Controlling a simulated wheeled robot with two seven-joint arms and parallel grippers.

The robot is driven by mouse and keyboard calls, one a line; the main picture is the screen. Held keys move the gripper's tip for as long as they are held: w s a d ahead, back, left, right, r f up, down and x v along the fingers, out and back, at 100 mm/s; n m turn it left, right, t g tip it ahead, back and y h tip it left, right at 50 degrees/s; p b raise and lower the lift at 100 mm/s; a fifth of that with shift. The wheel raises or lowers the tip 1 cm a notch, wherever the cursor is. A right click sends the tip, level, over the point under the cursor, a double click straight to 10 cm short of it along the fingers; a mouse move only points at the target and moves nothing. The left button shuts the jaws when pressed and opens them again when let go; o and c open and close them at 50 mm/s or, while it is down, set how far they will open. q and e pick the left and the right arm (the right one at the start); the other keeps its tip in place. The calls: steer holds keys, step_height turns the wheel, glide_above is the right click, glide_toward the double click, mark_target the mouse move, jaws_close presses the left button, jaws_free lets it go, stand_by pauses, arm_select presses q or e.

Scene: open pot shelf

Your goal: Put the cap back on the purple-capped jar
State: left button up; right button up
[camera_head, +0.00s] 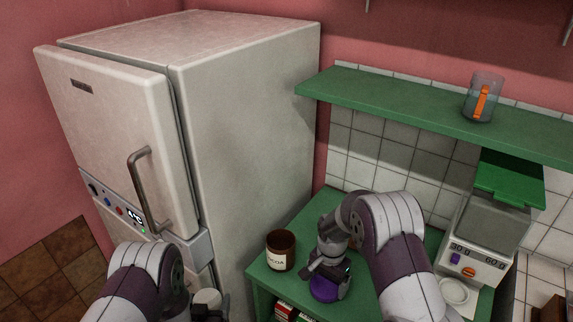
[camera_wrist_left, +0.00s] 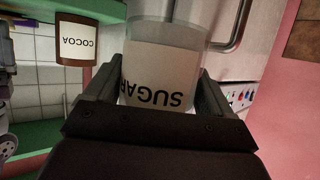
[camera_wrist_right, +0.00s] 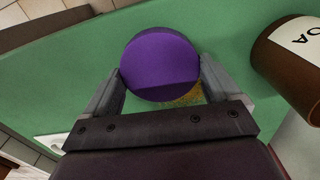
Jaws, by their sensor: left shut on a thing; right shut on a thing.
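A jar labelled SUGAR (camera_wrist_left: 160,75) is between the fingers of my left gripper (camera_wrist_left: 160,95), which is shut on it. In the head view the jar's pale top (camera_head: 207,298) shows at the bottom edge, beside my left gripper (camera_head: 212,310), in front of the fridge. The round purple cap (camera_wrist_right: 160,65) is between the fingers of my right gripper (camera_wrist_right: 160,85), which is shut on it. In the head view the cap (camera_head: 323,290) is at the green counter; whether it touches the surface I cannot tell.
A brown COCOA jar (camera_head: 281,252) stands uncapped on the green counter (camera_head: 262,272), left of my right gripper. A scale (camera_head: 480,235) stands to the right. A green shelf (camera_head: 420,105) above holds a clear cup with an orange handle (camera_head: 482,100). The fridge (camera_head: 240,130) borders the counter's left.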

arm_select(q)
steer(key=shift+d, duration=0.2)
arm_select(e)
steer(key=s+d+n, duration=0.2)
steer(key=s+d+r+n, duration=0.1)
steer(key=s+d+n, duration=0.4)
steer(key=d, duration=0.1)
steer(key=shift+s+d+r+n, duration=0.15)
steer(key=shift+s+n, duration=0.15)
arm_select(q)
steer(key=s+d+m+g+h, duration=0.1)
steer(key=d+m+g+h, duration=0.2)
steer(key=d+m+h, duration=0.5)
steer(key=d+h, duration=0.1)
steer(key=d, duration=0.5)
steer(key=shift+s+d, duration=0.4)
arm_select(e)
steer(key=w+a+r+n, duration=0.2)
steer(key=a+r+n, duration=0.1)
steer(key=a+r, duration=0.3)
steer(key=w+a+r+n, duration=0.2)
steer(key=a+r, duration=0.2)
steer(key=a, duration=0.4)
steer(key=s+a+r+n, duration=0.2)
steer(key=s+a+r, duration=0.3)
steer(key=a, duration=0.4)
steer(key=shift+s+r, duration=0.2)
steer(key=shift+s, duration=0.1)
